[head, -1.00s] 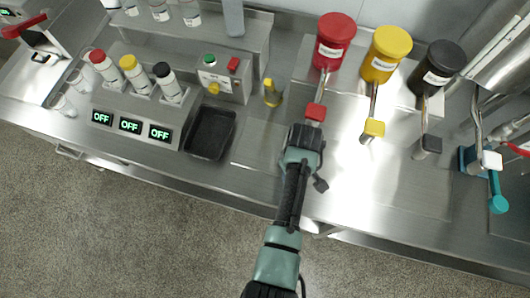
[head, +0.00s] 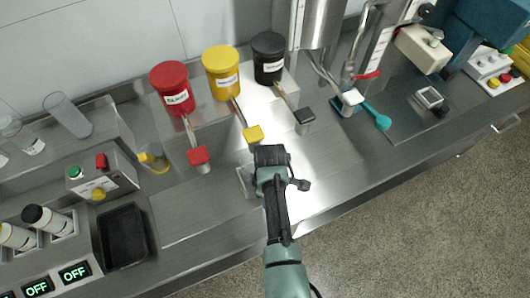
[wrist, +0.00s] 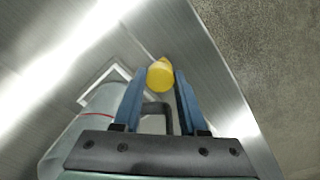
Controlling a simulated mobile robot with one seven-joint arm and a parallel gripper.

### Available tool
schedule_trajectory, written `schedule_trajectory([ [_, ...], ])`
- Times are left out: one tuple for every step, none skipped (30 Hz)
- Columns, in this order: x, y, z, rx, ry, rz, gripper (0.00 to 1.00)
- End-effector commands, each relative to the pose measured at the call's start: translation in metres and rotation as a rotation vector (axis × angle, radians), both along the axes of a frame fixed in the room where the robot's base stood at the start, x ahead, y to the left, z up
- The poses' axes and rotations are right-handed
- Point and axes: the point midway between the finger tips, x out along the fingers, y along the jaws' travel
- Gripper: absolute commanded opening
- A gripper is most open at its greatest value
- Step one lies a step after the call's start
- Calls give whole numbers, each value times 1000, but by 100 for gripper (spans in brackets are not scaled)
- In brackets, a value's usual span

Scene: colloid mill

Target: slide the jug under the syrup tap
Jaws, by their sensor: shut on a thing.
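A pale, see-through jug (wrist: 92,112) with a red line shows at lower left in the wrist view. Its dark grey handle (wrist: 158,110) lies between my fingers, and my gripper (wrist: 160,88) is shut on it. In the head view my gripper (head: 272,156) is low over the counter, just in front and right of the yellow tap (head: 253,134). Only a pale edge of the jug (head: 243,182) shows left of it; the rest is hidden. The red tap (head: 199,156) is further left and the black tap (head: 304,116) further right, under matching jars. The jar labels are unreadable.
A black tray (head: 123,236) and a button box (head: 100,180) stand at left. A yellow-tinted beaker (head: 153,158) stands behind the tray.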

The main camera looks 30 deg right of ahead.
Motion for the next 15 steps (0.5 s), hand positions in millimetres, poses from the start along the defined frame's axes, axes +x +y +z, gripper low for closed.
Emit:
schedule_trajectory([
  [1,0,0,1,-2,3,0],
  [1,0,0,1,-2,3,0],
  [1,0,0,1,-2,3,0],
  [1,0,0,1,-2,3,0],
  [1,1,0,1,-2,3,0],
  [1,1,0,1,-2,3,0],
  [1,1,0,1,-2,3,45],
  [1,1,0,1,-2,3,51],
  [1,1,0,1,-2,2,58],
  [1,1,0,1,-2,2,63],
  [1,1,0,1,-2,2,69],
  [1,1,0,1,-2,2,72],
  [1,1,0,1,-2,2,72],
  [1,1,0,1,-2,2,72],
  [0,1,0,1,-2,1,72],
])
